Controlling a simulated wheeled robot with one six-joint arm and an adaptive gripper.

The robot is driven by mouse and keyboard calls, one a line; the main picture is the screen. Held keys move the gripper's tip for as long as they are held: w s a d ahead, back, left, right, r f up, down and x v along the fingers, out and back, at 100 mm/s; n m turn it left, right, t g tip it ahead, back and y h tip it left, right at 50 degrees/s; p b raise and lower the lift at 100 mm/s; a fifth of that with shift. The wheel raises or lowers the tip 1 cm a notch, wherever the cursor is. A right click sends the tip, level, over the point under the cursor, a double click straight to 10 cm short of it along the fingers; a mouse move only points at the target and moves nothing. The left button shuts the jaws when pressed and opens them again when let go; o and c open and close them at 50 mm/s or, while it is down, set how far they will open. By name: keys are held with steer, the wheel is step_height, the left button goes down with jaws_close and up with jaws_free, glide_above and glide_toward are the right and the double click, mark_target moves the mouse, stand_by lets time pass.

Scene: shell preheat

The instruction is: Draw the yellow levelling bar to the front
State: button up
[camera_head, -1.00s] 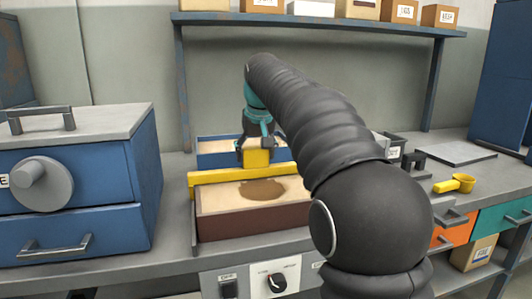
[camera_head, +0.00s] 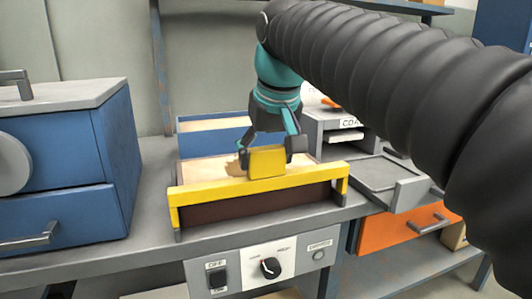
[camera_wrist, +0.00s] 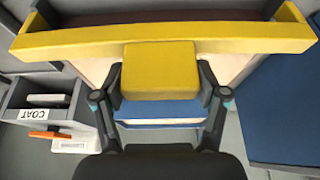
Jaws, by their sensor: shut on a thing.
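The yellow levelling bar (camera_head: 215,191) lies across the front of the sand-filled box (camera_head: 200,171), with its ends bent down over the sides. Its yellow block handle (camera_head: 267,162) stands up from the middle. My gripper (camera_head: 271,158) is shut on this handle, one finger on each side. The wrist view shows the bar (camera_wrist: 80,42) across the top of the picture and the handle (camera_wrist: 160,70) between the fingers of my gripper (camera_wrist: 159,92). A brown patch on the sand is partly hidden behind my gripper and the handle.
A blue box (camera_head: 205,143) stands behind. A blue drawer cabinet (camera_head: 60,205) is at left. A grey shelf unit with a label (camera_head: 345,123) and an open grey tray (camera_head: 382,175) are at right. A knob panel (camera_head: 265,266) is below the bench edge.

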steer(key=shift+s+f, duration=0.15)
steer(key=shift+s, duration=0.05)
steer(key=o, duration=1.7)
steer(key=shift+s, duration=0.1)
steer(key=shift+r, duration=0.2)
steer(key=shift+d+r, duration=0.1)
steer(key=shift+r, duration=0.1)
steer(key=v, duration=1.1)
steer(key=shift+r, duration=0.25)
